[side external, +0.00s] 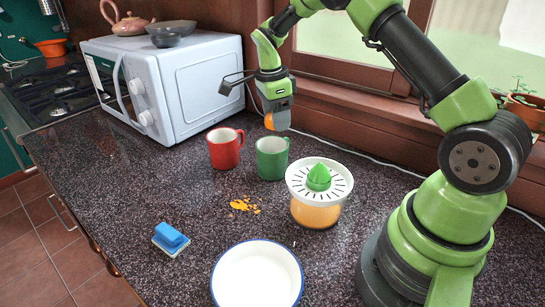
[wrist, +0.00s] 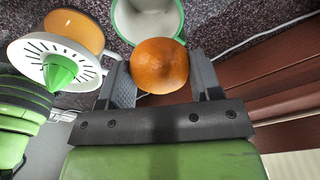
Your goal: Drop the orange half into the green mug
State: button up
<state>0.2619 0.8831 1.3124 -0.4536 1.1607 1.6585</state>
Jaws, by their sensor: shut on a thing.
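The orange half (wrist: 160,66) is between the two fingers of my gripper (wrist: 160,80), which is shut on it. In the side view the orange half (side external: 269,122) shows at the lower end of my gripper (side external: 272,120), above the counter and just above and behind the green mug's rim. The green mug (side external: 271,160) stands upright on the counter, its handle to the right. In the wrist view the green mug (wrist: 128,20) is at the top, its pale inside visible, and the orange half overlaps its lower rim in the picture.
A red mug (side external: 224,149) stands left of the green mug. A juicer (side external: 318,190) with a green cone stands close to the right. A white bowl (side external: 256,278), orange crumbs (side external: 244,205) and a blue sponge (side external: 171,238) are in front. A microwave (side external: 165,85) stands behind left.

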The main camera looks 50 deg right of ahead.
jog(key=o, duration=1)
jog(key=shift+r, duration=0.1)
jog(key=r, duration=0.8)
jog(key=shift+w+a+r, duration=0.1)
jog(key=shift+w+a, duration=0.25)
jog(key=shift+a, duration=0.05)
jog(key=shift+a+r, duration=0.1)
jog(key=shift+r, duration=0.65)
